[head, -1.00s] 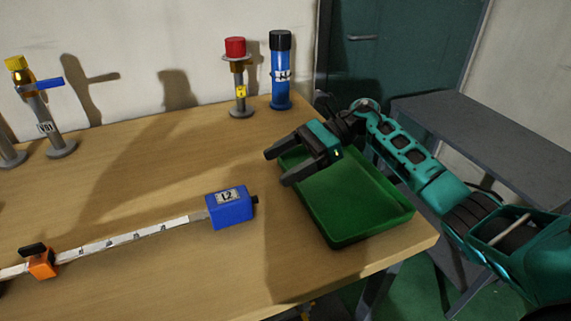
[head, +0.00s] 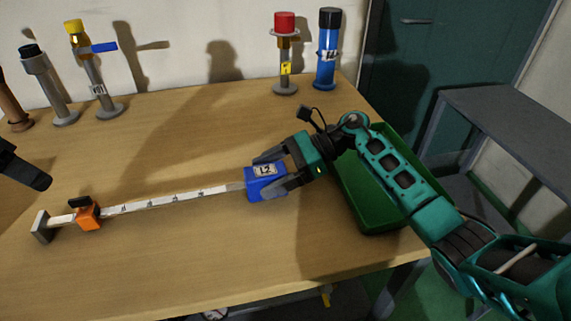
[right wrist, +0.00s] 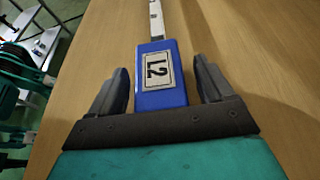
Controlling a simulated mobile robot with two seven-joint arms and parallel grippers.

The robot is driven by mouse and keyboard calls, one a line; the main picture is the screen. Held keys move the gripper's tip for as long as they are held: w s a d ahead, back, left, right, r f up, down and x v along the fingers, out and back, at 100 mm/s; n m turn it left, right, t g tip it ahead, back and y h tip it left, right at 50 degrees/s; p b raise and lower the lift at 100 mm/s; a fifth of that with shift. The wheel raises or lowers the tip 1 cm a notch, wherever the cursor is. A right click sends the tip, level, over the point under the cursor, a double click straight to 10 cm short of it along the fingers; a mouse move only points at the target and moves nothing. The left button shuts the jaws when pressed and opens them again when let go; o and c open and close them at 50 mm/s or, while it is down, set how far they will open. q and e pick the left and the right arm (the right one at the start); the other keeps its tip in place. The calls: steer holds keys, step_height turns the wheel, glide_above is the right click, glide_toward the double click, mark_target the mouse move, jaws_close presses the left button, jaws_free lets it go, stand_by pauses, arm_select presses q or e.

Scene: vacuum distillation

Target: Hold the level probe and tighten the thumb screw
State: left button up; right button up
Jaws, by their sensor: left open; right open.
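The level probe lies on the table. It has a white marked strip (head: 165,201), a blue block labelled L2 (head: 257,188) at its right end, and a grey end plate (head: 41,227) at its left end. An orange slider (head: 89,217) with a black thumb screw (head: 79,202) on top sits near the left end. My right gripper (head: 262,177) is open, its fingers on either side of the blue block. In the right wrist view, gaps show between both fingers and the block (right wrist: 160,95). My left gripper (head: 25,168) shows only partly at the left edge, open, above and left of the slider.
A green tray (head: 372,222) lies beneath my right arm. Along the back stand a red-topped post (head: 285,60), a blue cylinder (head: 327,50), a yellow-topped post with a blue handle (head: 92,75) and a black-topped post (head: 52,88). The table between is clear.

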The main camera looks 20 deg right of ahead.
mark_target(78, 199)
steer(key=shift+a+f, duration=0.1)
steer(key=shift+a, duration=0.1)
jaws_close()
arm_select(q)
steer(key=o, duration=0.5)
steer(key=d+f+n, duration=0.1)
steer(key=f+n, duration=0.1)
steer(key=f, duration=0.1)
steer(key=w+f+n+t+y, duration=0.1)
steer(key=f+n, duration=0.2)
steer(key=w+d+f+n+y, duration=0.1)
steer(key=f+n, duration=0.2)
steer(key=shift+w+d+t, duration=0.2)
steer(key=shift+d+t, duration=0.1)
steer(key=shift+d, duration=0.05)
stand_by(1.6)
steer(key=shift+c, duration=0.4)
steer(key=c, duration=1)
